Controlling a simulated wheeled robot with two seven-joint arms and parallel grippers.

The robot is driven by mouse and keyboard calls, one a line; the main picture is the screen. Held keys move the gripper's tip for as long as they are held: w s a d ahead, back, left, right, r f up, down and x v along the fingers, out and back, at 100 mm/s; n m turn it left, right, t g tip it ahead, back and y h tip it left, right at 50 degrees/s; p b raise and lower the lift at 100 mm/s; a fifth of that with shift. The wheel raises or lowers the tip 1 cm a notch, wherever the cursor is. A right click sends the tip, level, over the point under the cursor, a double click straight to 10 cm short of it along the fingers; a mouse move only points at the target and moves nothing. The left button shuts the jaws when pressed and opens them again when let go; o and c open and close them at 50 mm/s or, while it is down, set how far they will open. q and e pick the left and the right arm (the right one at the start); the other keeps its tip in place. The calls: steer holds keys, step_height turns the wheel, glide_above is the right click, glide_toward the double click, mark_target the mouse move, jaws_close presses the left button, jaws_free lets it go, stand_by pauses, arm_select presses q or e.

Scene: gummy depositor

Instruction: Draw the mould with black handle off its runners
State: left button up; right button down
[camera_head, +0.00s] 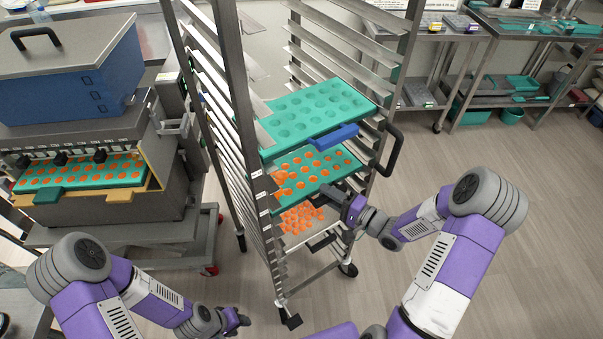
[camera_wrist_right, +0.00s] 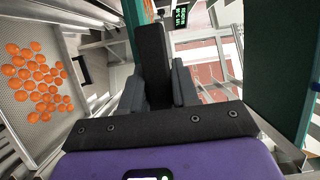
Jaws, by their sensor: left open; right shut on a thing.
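The mould with black handle (camera_head: 316,172) is a green tray with orange gummies in its cavities. It lies on the rack's runners, below an empty green mould with a blue handle (camera_head: 333,136). My right gripper (camera_head: 345,204) is at its front edge, shut on the black handle, which shows between the fingers in the right wrist view (camera_wrist_right: 152,60). The mould's edge is a thin green strip (camera_wrist_right: 132,14) there. My left gripper (camera_head: 238,319) is open and empty, low in front of the rack.
The wheeled rack (camera_head: 238,100) has many slanted runners. A metal tray (camera_wrist_right: 48,125) of loose orange gummies sits below the mould. The depositor (camera_head: 100,190) at left holds a filled green mould (camera_head: 60,183). Floor to the right is clear.

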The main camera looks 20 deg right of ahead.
steer(key=s+d+p, duration=0.3)
steer(key=s, duration=0.8)
steer(key=shift+s+r, duration=0.2)
steer(key=shift+s, duration=0.1)
steer(key=shift+r+p, duration=0.1)
steer(key=shift+p, duration=0.2)
steer(key=shift+r+p, duration=0.25)
steer(key=shift+p, duration=0.15)
steer(key=shift+s, duration=0.1)
steer(key=s+d+p, duration=0.2)
steer(key=s, duration=0.9)
steer(key=shift+d, duration=0.4)
steer(key=shift+w, duration=0.15)
stand_by(0.3)
